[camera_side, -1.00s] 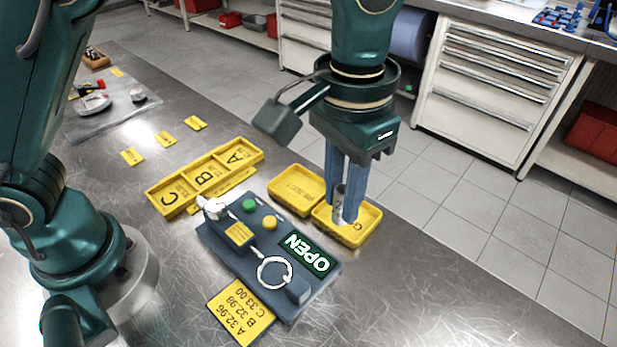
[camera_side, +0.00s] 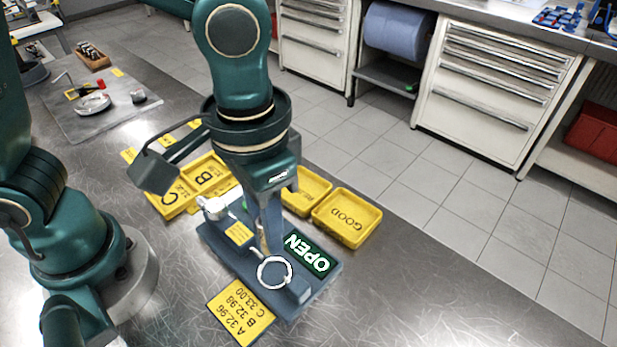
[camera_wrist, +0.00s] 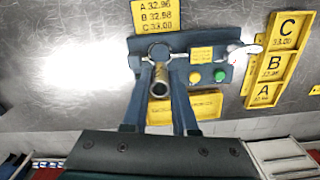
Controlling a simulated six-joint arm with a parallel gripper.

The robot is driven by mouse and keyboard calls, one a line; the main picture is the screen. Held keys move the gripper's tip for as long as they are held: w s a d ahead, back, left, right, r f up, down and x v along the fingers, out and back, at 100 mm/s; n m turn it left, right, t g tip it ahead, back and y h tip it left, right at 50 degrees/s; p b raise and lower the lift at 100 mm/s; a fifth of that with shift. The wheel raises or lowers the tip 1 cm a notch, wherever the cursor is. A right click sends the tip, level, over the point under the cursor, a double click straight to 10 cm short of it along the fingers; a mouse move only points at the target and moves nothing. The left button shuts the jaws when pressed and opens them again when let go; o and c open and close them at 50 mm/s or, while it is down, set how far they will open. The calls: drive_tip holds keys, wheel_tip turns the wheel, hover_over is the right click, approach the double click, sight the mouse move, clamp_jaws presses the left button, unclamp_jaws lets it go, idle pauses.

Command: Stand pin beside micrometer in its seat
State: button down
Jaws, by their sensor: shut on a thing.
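In the side view the fingers hide most of the pin. My gripper is over the blue-grey micrometer fixture (camera_side: 228,252), near the white ring (camera_side: 274,272) of the micrometer. The fixture also shows in the wrist view (camera_wrist: 140,50). The micrometer's silver thimble (camera_side: 214,208) is at the fixture's far left end. The green display (camera_side: 308,254) reads OPEN. The seat is hidden, and I cannot tell whether the pin touches the fixture.
The yellow GOOD tray (camera_side: 347,219) is empty, with a second yellow tray (camera_side: 313,188) beside it. A yellow A/B/C rack (camera_side: 168,205) stands behind the fixture. A yellow size card (camera_side: 240,312) lies in front. The bench at lower right is clear.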

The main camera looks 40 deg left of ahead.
drive_tip(key=shift+f, duration=3.05)
drive_tip(key=c, duration=0.6)
unclamp_jaws()
drive_tip(key=shift+r, duration=2.55)
drive_tip(key=shift+a, duration=0.1)
